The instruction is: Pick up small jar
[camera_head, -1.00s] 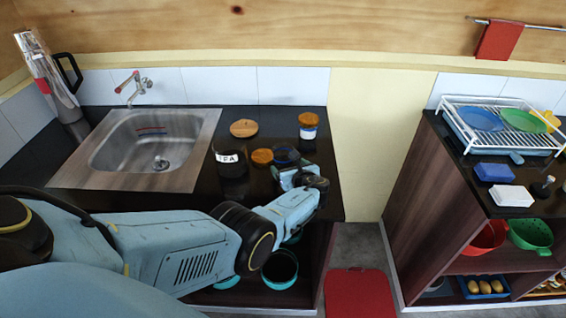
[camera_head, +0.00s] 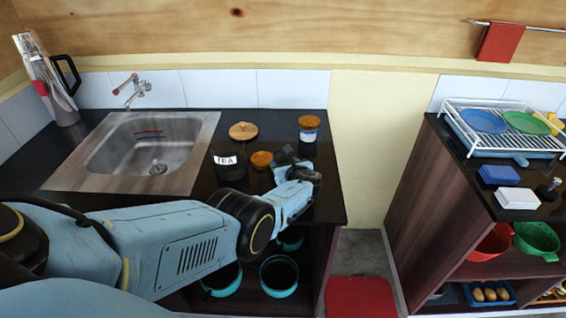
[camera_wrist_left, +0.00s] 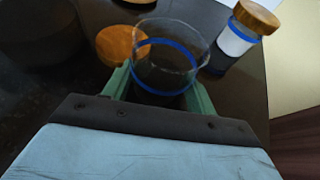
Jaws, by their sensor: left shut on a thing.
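A small clear glass jar with a blue band (camera_wrist_left: 165,62) stands between the fingers of my left gripper in the left wrist view. Its top is open. My left gripper (camera_head: 288,158) is shut on it, with a green finger (camera_wrist_left: 117,82) on each side. In the head view the gripper is over the right part of the dark counter and mostly hides the jar. The wrist view does not show clearly whether the jar's base touches the counter. A round wooden lid (camera_head: 261,159) lies just left of the jar. My right gripper is out of view.
A wood-lidded jar with a blue and white label (camera_head: 309,128) stands close behind, right of the gripper. A dark TEA jar (camera_head: 229,170) stands left, with a larger wooden lid (camera_head: 243,131) behind it. The sink (camera_head: 150,150) is farther left. A gap separates the right-hand cabinet (camera_head: 430,205).

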